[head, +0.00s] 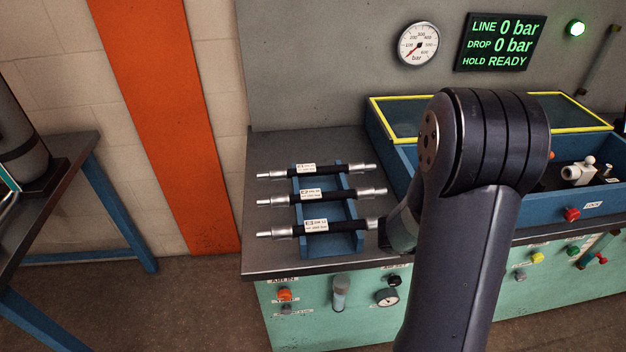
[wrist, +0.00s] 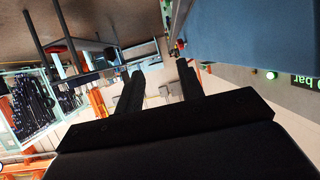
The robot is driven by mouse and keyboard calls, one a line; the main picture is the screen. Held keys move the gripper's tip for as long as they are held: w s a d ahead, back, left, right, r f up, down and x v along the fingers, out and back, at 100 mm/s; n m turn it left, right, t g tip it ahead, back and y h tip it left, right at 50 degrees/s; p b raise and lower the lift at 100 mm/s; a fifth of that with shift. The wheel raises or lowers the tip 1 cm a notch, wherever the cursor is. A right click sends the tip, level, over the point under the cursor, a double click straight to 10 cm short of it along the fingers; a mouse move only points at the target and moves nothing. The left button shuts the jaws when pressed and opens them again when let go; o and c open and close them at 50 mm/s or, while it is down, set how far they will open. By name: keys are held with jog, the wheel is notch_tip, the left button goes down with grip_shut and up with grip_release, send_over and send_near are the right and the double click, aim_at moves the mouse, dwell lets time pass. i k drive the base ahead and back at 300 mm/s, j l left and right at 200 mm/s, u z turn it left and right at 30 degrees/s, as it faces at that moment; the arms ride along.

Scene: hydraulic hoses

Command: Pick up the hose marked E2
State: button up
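Three black hoses with silver end fittings lie across a blue rack in the head view: a back hose (head: 330,170), a middle hose (head: 335,195) and a front hose (head: 345,227). Each has a white label, but the marks are too small to tell surely which one is E2. My gripper shows in the wrist view (wrist: 157,80), its two dark fingers apart with nothing between them. In the head view my arm hides most of the gripper, near the right end of the front hose. No hose shows clearly in the wrist view.
The blue rack (head: 309,243) stands on a grey bench top (head: 268,262). A blue test box (head: 392,150) with a yellow-framed clear lid (head: 404,116) stands to its right. A gauge (head: 417,43) and a display (head: 501,42) reading 0 bar and READY are on the back wall.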

aim_at(306, 197)
jog(key=i+j, duration=0.15)
jog(key=j, duration=0.25)
jog(key=i+j, duration=0.1)
jog(key=j, duration=0.3)
jog(key=i+j, duration=0.15)
jog(key=j, duration=0.25)
jog(key=i+j, duration=0.1)
jog(key=j, duration=0.3)
jog(key=i+j+z, duration=0.1)
jog(key=j, duration=0.3)
jog(key=i+j, duration=0.15)
jog(key=j, duration=0.25)
